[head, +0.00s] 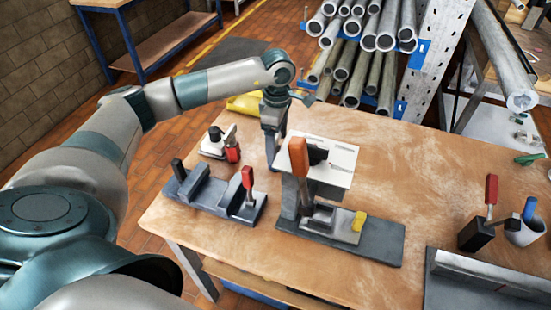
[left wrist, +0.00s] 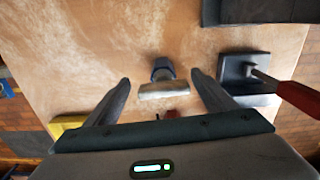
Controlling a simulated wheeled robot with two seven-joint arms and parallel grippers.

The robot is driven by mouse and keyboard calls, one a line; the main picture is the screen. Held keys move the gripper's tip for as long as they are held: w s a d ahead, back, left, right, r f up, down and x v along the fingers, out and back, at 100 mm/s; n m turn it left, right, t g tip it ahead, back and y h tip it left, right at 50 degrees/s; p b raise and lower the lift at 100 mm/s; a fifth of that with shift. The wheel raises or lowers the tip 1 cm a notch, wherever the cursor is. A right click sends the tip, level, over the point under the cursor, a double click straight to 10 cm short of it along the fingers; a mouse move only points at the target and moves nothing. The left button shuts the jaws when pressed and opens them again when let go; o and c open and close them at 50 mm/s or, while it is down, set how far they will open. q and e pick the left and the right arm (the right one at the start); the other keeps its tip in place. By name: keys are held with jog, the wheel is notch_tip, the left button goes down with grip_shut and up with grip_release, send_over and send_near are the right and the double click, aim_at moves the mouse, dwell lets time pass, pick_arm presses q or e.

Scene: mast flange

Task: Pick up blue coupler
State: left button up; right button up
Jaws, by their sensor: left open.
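My left gripper (head: 272,158) points down over the back left of the wooden table, behind the white plate. In the left wrist view its two fingers (left wrist: 160,77) are spread and empty. A small dark blue part with a pale metallic cylinder (left wrist: 163,80), which looks like the blue coupler, shows between and beyond the fingertips. It stands apart from both fingers, over the wooden tabletop (left wrist: 120,45). I cannot make out the coupler in the head view. My right gripper is not in view.
Left of the gripper stand a dark fixture with a red handle (head: 248,180) and a pale block with a black knob (head: 213,145). A white plate (head: 335,158) and orange-handled clamp (head: 299,160) stand close right. The table's right middle is clear.

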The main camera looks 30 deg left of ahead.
pick_arm(q)
jog(key=shift+s+f+p, duration=0.2)
jog(key=shift+f+p, duration=0.4)
jog(key=shift+p, duration=0.15)
notch_tip(320, 180, down, 3)
jog(key=shift+s+a+r+p, duration=0.1)
jog(key=shift+p, duration=0.75)
jog(key=shift+f, duration=0.6)
